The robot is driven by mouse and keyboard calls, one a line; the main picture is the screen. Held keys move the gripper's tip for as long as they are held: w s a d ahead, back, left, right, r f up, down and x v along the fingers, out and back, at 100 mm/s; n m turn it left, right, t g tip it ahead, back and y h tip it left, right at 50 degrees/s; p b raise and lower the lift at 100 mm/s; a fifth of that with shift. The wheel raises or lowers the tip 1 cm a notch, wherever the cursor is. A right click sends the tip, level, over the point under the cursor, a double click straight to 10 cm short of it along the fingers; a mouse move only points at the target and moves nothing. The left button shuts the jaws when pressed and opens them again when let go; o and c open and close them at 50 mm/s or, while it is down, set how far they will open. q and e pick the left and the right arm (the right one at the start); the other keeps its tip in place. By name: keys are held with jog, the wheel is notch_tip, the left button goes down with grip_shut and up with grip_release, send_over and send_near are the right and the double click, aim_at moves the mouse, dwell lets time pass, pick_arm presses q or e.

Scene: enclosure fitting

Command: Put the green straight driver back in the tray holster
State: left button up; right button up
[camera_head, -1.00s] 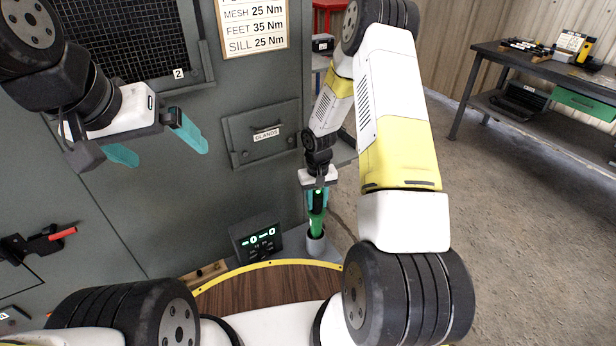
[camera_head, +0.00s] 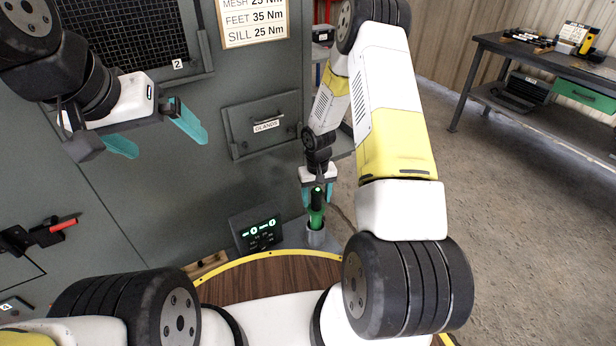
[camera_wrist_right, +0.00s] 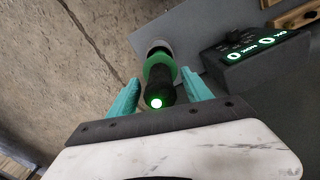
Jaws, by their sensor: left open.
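The green driver (camera_head: 317,212) stands upright with its lower end inside the grey cylindrical holster (camera_head: 315,238) at the tray's edge. In the right wrist view the driver (camera_wrist_right: 160,88) shows its dark, lit cap and green collar, with the holster rim (camera_wrist_right: 158,48) behind. My right gripper (camera_head: 318,193) is open around the driver; in the wrist view its teal fingers (camera_wrist_right: 160,98) stand on either side with gaps. The driver's shaft is hidden in the holster. My left gripper (camera_head: 154,132) is open and empty in front of the grey cabinet.
A small control box with lit green dials (camera_head: 257,233) stands left of the holster. The grey cabinet (camera_head: 190,190) with its GLANDS drawer (camera_head: 264,125) rises behind. A round wooden top with a yellow rim (camera_head: 270,280) lies in front. A workbench (camera_head: 540,60) is at the far right.

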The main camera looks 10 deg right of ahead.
jog(key=shift+s, duration=0.1)
notch_tip(320, 180, up, 8)
jog(key=shift+f, duration=0.1)
jog(key=s+r+t, duration=0.1)
jog(key=s+r, duration=0.2)
jog(key=r, duration=0.9)
jog(key=s+r+t, duration=0.2)
jog(key=s+r, duration=0.1)
jog(key=r, duration=0.8)
jog(key=s+a+r+t+y, duration=0.1)
jog(key=s+r, duration=0.5)
jog(key=s, duration=0.3)
jog(key=s+a+r+t+y, duration=0.1)
jog(key=s+r+t, duration=0.1)
jog(key=s+r, duration=0.4)
jog(key=s, duration=0.3)
jog(key=shift+r, duration=0.25)
